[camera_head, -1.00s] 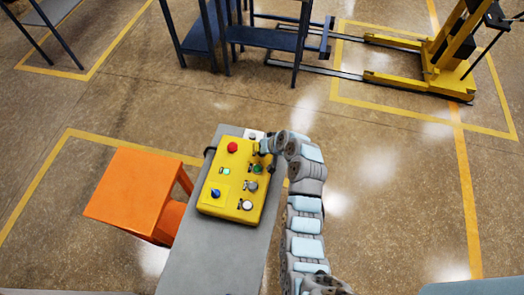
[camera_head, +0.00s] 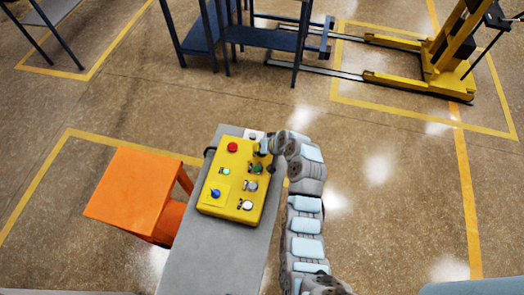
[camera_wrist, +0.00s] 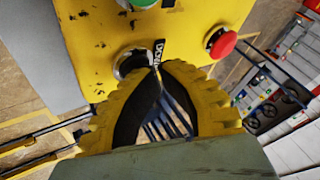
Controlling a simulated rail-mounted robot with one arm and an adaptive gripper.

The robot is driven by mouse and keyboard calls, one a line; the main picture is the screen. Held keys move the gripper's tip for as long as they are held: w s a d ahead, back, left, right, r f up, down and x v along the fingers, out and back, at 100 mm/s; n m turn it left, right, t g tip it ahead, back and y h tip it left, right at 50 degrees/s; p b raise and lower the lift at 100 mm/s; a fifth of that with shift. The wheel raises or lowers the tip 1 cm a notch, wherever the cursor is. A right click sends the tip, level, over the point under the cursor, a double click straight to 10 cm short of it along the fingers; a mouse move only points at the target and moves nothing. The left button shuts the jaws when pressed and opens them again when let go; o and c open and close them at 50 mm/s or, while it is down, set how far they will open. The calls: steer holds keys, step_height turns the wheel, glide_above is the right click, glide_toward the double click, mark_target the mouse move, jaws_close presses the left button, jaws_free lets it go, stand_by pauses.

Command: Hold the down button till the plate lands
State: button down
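A yellow control box (camera_head: 235,182) sits on a grey stand. In the wrist view, a dark round button with a silver rim (camera_wrist: 128,62) lies beside a label (camera_wrist: 160,50) that appears to read DOWN. My gripper (camera_wrist: 158,68) has its two yellow fingers with dark pads brought together at the tips. The tips lie over the right edge of this button; whether they press it I cannot tell. In the head view, my gripper (camera_head: 264,147) is at the box's upper right corner and hides the button there. The plate is not identifiable in either view.
A red button (camera_head: 232,147) and a green button (camera_wrist: 140,4) are close by. A grey stand (camera_head: 210,262) supports the box, with an orange block (camera_head: 130,190) to its left. A yellow lift (camera_head: 440,70) and dark blue racks (camera_head: 265,38) stand behind. Floor to the right is clear.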

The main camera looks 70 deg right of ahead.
steer(key=shift+r, duration=0.1)
stand_by(0.3)
steer(key=shift+r, duration=0.7)
steer(key=shift+r+p, duration=1.2)
steer(key=shift+r, duration=1.3)
